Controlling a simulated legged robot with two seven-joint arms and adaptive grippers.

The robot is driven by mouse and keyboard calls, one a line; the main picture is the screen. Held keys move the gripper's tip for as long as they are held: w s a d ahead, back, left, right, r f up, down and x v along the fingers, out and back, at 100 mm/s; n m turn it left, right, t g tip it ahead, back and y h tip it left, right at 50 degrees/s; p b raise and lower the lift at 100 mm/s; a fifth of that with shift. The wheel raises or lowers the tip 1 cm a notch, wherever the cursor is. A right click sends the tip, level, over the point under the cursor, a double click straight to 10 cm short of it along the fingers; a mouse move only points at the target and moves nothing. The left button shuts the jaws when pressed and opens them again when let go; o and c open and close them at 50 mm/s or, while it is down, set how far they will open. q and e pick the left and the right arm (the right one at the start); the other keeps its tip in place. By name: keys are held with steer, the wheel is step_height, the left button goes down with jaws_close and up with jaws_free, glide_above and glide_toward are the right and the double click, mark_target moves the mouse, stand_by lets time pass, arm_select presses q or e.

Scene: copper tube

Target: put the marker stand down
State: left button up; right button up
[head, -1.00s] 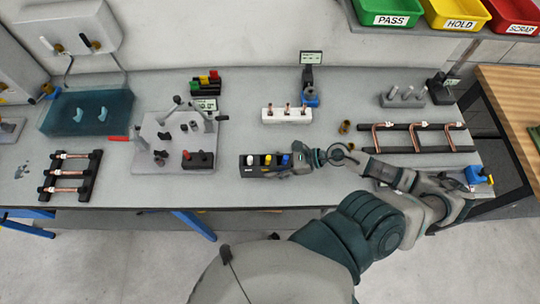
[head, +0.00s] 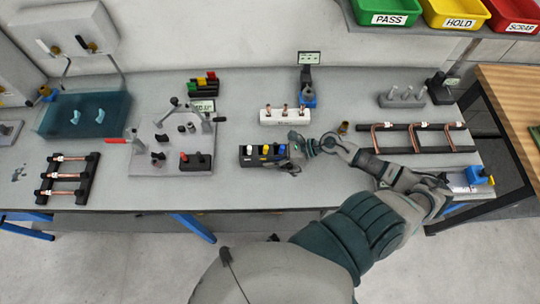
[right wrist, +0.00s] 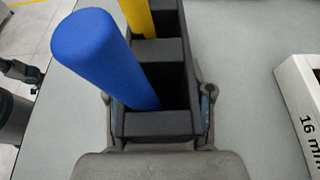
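The marker stand (head: 256,161) is a black block holding a white marker (head: 249,150), a yellow marker (head: 265,150) and a blue marker (head: 282,148) upright. My right gripper (head: 290,151) is shut on its right end. In the right wrist view the fingers press both sides of the stand (right wrist: 160,126), close to the blue marker (right wrist: 105,60). The yellow marker (right wrist: 138,16) is partly cut off there. The stand looks level, over the front middle of the bench; I cannot tell whether its base touches the top.
A fixture plate (head: 150,166) with red and black parts lies to the left. A white block (head: 285,116) with copper pieces is behind. A black rack (head: 425,149) of bent copper tubes is right.

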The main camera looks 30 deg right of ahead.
steer(key=shift+o, duration=0.9)
steer(key=shift+d, duration=0.2)
arm_select(q)
steer(key=shift+d, duration=0.3)
arm_select(e)
steer(key=shift+a+r, duration=0.1)
steer(key=shift+a, duration=0.05)
steer(key=shift+s+r, duration=0.1)
steer(key=shift+s, duration=0.15)
steer(key=v, duration=1.1)
steer(key=shift+w+d, duration=0.2)
steer(key=shift+w, duration=0.05)
steer(key=shift+s+d+r, duration=0.1)
steer(key=shift+s+d, duration=0.1)
steer(key=shift+s, duration=0.05)
arm_select(q)
steer(key=shift+a, duration=0.25)
arm_select(e)
steer(key=shift+a, duration=0.15)
